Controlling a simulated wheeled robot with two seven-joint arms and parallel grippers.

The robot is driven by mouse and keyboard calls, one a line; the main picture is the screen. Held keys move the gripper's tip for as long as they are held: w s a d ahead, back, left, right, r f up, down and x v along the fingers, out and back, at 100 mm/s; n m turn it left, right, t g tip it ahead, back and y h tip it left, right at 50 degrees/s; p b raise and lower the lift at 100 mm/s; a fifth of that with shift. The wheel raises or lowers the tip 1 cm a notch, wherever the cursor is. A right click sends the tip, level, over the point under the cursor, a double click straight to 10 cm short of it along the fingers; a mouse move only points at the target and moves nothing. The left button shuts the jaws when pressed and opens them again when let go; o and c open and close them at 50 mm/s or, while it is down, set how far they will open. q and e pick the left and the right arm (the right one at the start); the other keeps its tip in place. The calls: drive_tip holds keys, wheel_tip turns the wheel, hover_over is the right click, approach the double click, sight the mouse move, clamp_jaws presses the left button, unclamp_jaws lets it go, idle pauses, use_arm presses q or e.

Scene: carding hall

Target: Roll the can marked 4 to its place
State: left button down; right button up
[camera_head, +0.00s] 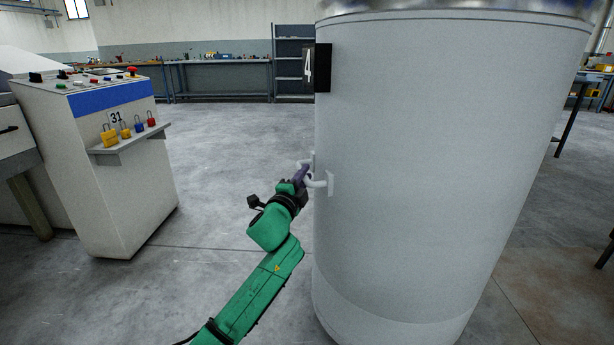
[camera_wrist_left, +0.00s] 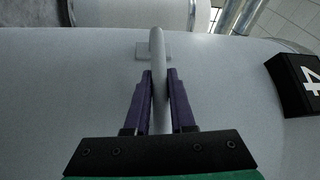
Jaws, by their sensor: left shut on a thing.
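The large pale grey can (camera_head: 430,170) marked 4 stands upright at the right of the head view, close in front of me. Its black number plate (camera_head: 317,67) shows a white 4, and the plate also shows at the right edge of the left wrist view (camera_wrist_left: 298,84). A pale handle (camera_head: 327,182) sticks out from the can's left side. My left gripper (camera_head: 303,174) is shut on this handle. In the left wrist view the purple fingers (camera_wrist_left: 160,88) lie on either side of the handle bar (camera_wrist_left: 156,60). My right gripper is not in view.
A control console (camera_head: 95,165) marked 31, with several padlocks on a shelf, stands at the left. Workbenches (camera_head: 215,65) and a rack (camera_head: 294,50) line the back wall. Open concrete floor (camera_head: 220,140) lies between console and can. A reddish floor patch (camera_head: 560,295) is at the lower right.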

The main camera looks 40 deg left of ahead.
use_arm(q)
drive_tip(key=shift+w+d, duration=0.1)
drive_tip(key=shift+d, duration=0.05)
drive_tip(key=c, duration=0.7)
unclamp_jaws()
drive_tip(key=shift+w, duration=0.1)
drive_tip(key=shift+d, duration=0.1)
drive_tip(key=p+v, duration=0.2)
drive_tip(key=v, duration=1.2)
drive_tip(key=shift+s, duration=0.35)
